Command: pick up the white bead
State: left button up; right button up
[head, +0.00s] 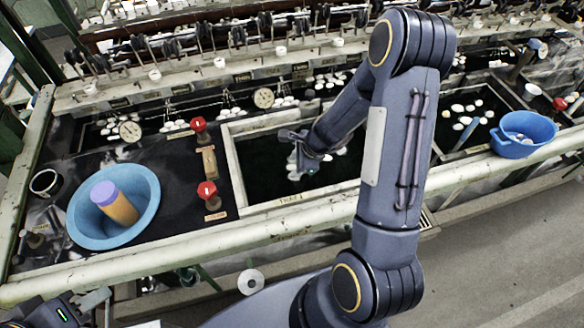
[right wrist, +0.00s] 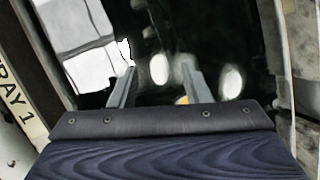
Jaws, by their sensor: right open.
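Several small white oval pieces lie in the dark middle basin, and I cannot tell which is the white bead. In the head view, white pieces (head: 294,175) show beside my right gripper (head: 298,146), which reaches down into the basin. In the right wrist view my right gripper (right wrist: 158,88) is open. One white oval (right wrist: 158,68) shows between its fingers, another white oval (right wrist: 232,82) lies right of them, and a bright white patch touches the left finger's outline. My left gripper (head: 92,304) is partly visible at the lower left edge; its fingers are unclear.
The middle basin's pale rim (head: 236,172) surrounds dark water. A blue bowl (head: 152,187) with an orange, purple-topped cylinder (head: 118,206) stands left. Red knobs (head: 207,190) stand beside the basin. A blue colander (head: 523,133) is at right. My right arm hides part of the basin.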

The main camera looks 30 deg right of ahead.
jog(key=c, duration=0.7)
jog(key=shift+r, duration=0.15)
notch_tip(320, 180, up, 3)
jog(key=shift+f+p, duration=0.2)
jog(key=shift+p, duration=0.25)
jog(key=s+a+r+p, duration=0.4)
jog(key=s+a+r, duration=0.2)
jog(key=s+r, duration=0.4)
jog(key=shift+s+a, duration=0.35)
jog(key=shift+s, duration=0.85)
